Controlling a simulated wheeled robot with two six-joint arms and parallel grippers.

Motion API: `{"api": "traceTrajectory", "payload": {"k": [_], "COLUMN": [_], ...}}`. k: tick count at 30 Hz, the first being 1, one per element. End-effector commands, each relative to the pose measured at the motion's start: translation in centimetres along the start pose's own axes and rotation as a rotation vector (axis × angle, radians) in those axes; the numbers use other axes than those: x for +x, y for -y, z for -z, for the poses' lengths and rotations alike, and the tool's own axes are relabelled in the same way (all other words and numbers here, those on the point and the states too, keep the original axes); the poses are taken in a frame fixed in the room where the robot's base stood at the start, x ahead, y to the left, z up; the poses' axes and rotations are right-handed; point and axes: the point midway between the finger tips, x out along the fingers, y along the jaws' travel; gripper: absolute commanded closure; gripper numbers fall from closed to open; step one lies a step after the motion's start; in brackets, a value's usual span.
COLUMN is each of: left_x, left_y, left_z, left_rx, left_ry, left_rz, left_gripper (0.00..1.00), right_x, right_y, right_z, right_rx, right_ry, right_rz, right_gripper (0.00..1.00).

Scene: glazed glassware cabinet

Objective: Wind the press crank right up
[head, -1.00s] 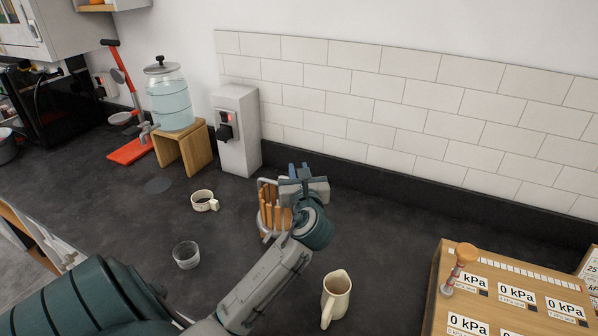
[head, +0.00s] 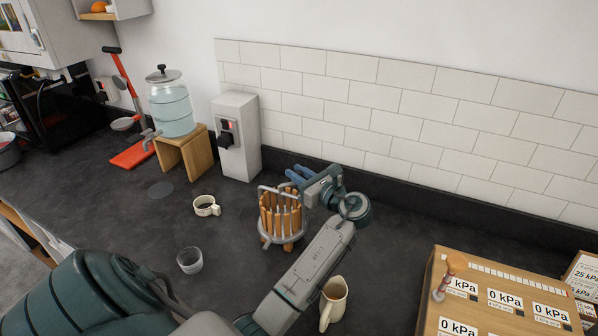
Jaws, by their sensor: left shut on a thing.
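The press (head: 281,222) is a small basket of upright wooden slats in a grey metal frame, standing on the dark counter in the middle of the head view. A grey bar crosses its top. My left gripper (head: 297,175) is at the upper right of the press, its blue fingers pointing left. It is shut on the press crank, which is mostly hidden by the fingers and the wrist. My right gripper is not in view.
A cream mug (head: 206,206) and a glass (head: 190,260) stand left of the press. A cream jug (head: 333,303) stands in front. A wooden box with kPa labels (head: 470,290) is at the right.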

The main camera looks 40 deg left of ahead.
Motion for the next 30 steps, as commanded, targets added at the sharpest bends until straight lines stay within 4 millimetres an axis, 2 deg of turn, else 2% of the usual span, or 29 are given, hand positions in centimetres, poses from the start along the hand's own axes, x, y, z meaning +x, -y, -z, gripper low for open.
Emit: {"api": "traceTrajectory", "payload": {"k": [6,15,30], "left_x": [0.9,1.8,2.3], "left_y": [0.5,0.6,0.5], "left_z": [-0.2,-0.1,0.0], "left_rx": [0.000,0.000,0.000], "left_ry": [0.002,0.003,0.003], "left_rz": [-0.187,-0.370,-0.457], "left_gripper": [1.00,1.00,1.00], "right_x": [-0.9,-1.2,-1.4], "right_y": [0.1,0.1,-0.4], "right_z": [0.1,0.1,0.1], "right_rx": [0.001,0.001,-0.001], "right_ry": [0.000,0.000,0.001], "right_rz": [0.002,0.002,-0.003], "right_gripper": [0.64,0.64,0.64]}}
